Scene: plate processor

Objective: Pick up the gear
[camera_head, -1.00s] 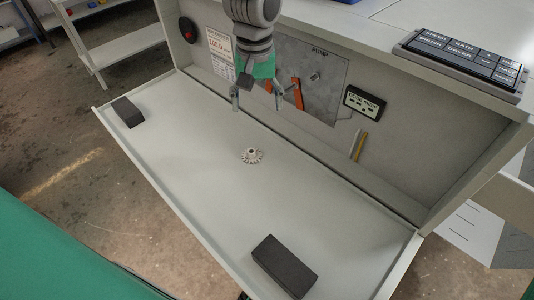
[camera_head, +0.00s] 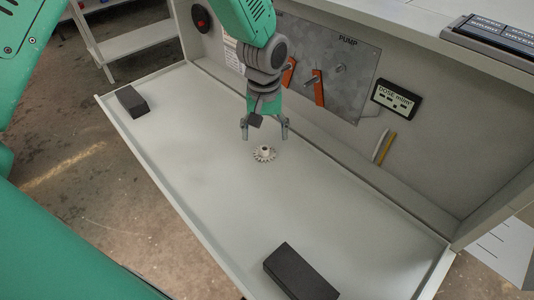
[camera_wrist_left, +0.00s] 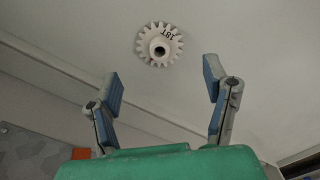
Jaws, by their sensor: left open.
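A small white toothed gear (camera_head: 264,154) with a raised hub lies flat on the light grey fold-down panel (camera_head: 190,165). My left gripper (camera_head: 265,134) hangs just above and behind the gear in the head view, its two fingers spread and empty. In the left wrist view the gear (camera_wrist_left: 160,45) shows its hub hole and the marking "18T". It lies beyond the open fingertips (camera_wrist_left: 162,75), roughly centred between them and not touched. My right gripper is not in view.
A dark block (camera_head: 132,101) lies at the panel's far left and another (camera_head: 300,272) at its near right. Behind stands a pump plate (camera_head: 335,75) with orange levers, a dose meter (camera_head: 396,98) and a yellow stick (camera_head: 387,148). The panel around the gear is clear.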

